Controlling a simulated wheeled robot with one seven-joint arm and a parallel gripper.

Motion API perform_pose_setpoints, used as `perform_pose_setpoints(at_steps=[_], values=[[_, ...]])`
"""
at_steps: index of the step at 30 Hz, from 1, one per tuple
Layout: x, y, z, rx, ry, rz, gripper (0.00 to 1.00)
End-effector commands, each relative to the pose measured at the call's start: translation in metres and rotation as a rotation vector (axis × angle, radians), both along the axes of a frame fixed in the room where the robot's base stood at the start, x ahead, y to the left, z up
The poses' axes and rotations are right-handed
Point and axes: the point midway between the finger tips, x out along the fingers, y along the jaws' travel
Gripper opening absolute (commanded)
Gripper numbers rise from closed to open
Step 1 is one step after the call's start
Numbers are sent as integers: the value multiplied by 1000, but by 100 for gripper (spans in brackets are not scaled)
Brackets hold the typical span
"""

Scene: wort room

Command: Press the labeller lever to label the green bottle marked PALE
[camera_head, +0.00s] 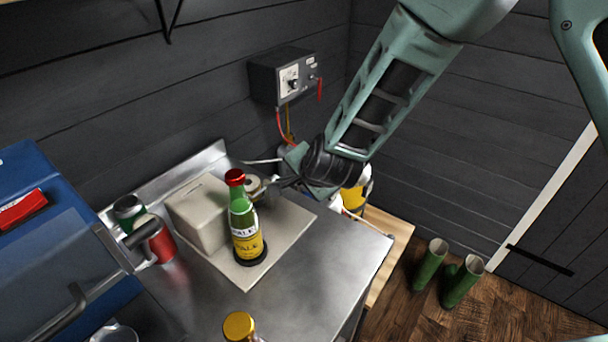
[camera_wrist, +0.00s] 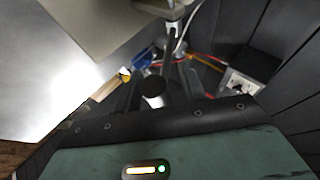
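The green bottle (camera_head: 243,217) with a red cap and a yellow label reading PALE stands upright on the labeller's pale base plate (camera_head: 290,226). The labeller's beige box (camera_head: 199,214) is left of the bottle, and a small roller (camera_head: 254,187) sits just behind it. My gripper (camera_head: 281,184) is low over the plate, right of the roller, pointing left. The lever is not clearly visible. In the wrist view, dark fingers of my gripper (camera_wrist: 152,92) show near a dark round shape that I cannot identify. Whether the fingers touch anything is unclear.
A yellow-capped item (camera_head: 239,326) is at the front of the steel table (camera_head: 310,275). A control box (camera_head: 282,77) hangs on the wall. Green boots (camera_head: 460,282) stand on the floor.

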Motion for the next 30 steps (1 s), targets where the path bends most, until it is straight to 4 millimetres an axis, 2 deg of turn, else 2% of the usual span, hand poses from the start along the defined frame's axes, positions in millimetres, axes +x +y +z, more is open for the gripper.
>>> perform_pose_setpoints(at_steps=[9, 14, 30], values=[[2, -4, 1, -2, -4, -9, 42], [-6, -7, 11, -2, -6, -8, 42], [-79, -31, 88, 0, -6, -5, 42]])
